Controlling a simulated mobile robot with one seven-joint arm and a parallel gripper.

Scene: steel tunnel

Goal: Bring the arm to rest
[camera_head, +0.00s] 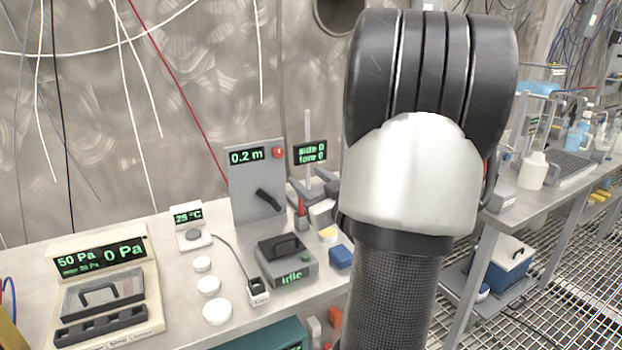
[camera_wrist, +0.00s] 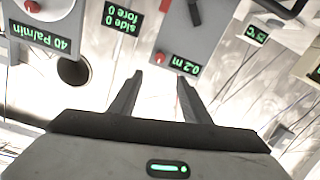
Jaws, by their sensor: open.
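My gripper (camera_wrist: 158,82) shows in the wrist view with its two dark fingers spread apart and nothing between them. The wrist view is upside down relative to the head view. Past the fingertips is the grey panel with the 0.2 m display (camera_wrist: 184,64). In the head view my arm stands upright right of centre, with a dark elbow and a white shell, and hides part of the bench and wall. My gripper is not visible in the head view.
A steel bench (camera_head: 185,281) carries a pressure device (camera_head: 103,262), a 0.2 m lever panel (camera_head: 256,182), an idle box (camera_head: 285,262), a blue block (camera_head: 341,257) and white discs (camera_head: 209,286). A second bench (camera_head: 545,190) with bottles stands right. Cables hang along the wall.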

